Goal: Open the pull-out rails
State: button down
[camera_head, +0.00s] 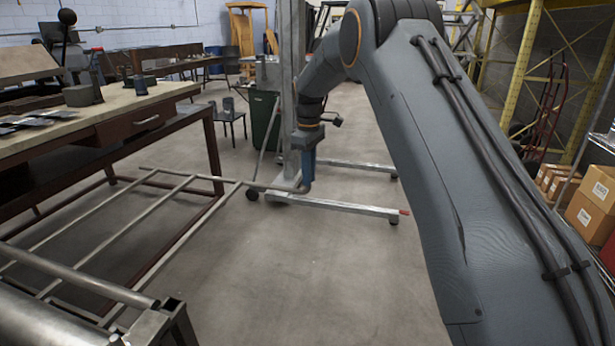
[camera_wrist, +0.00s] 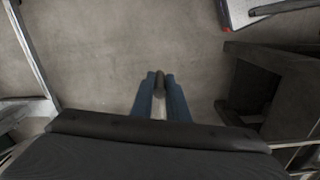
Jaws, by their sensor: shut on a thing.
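The pull-out rails (camera_head: 172,240) are thin grey metal bars running from the machine (camera_head: 60,318) at the lower left out over the floor. A crossbar (camera_head: 215,180) joins their far ends, and its right end reaches my gripper. My gripper (camera_head: 306,184) has blue fingers pointing down and is shut on this end of the rails. In the wrist view, the two blue fingers (camera_wrist: 160,92) stand close together with a short piece of grey bar (camera_wrist: 159,84) between them. The exact contact is small in the head view and partly hidden by the fingers.
A workbench (camera_head: 150,103) with dark legs stands at the left beside the rails. A grey wheeled stand (camera_head: 340,205) has its base legs just behind my gripper. Cardboard boxes (camera_head: 595,205) are at the right. The floor (camera_head: 310,270) right of the rails is clear.

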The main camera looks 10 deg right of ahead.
jog(key=shift+w+r, duration=0.25)
jog(key=shift+w, duration=0.05)
jog(key=c, duration=1.7)
grip_release()
jog(key=shift+w+d+f, duration=0.1)
jog(key=shift+c, duration=0.2)
jog(key=shift+r+b, duration=0.9)
jog(key=shift+r, duration=2.95)
jog(key=s+d+f+m, duration=0.3)
jog(key=s+f, duration=0.1)
jog(key=s, duration=1)
jog(key=s+d+f+m, duration=0.2)
jog(key=s+f+m, duration=0.2)
jog(key=s, duration=0.9)
jog(key=s+d+f+m, duration=0.3)
jog(key=s+f+m, duration=0.1)
jog(key=s, duration=1)
jog(key=shift+s+d+f, duration=0.25)
jog(key=shift+s+d, duration=0.1)
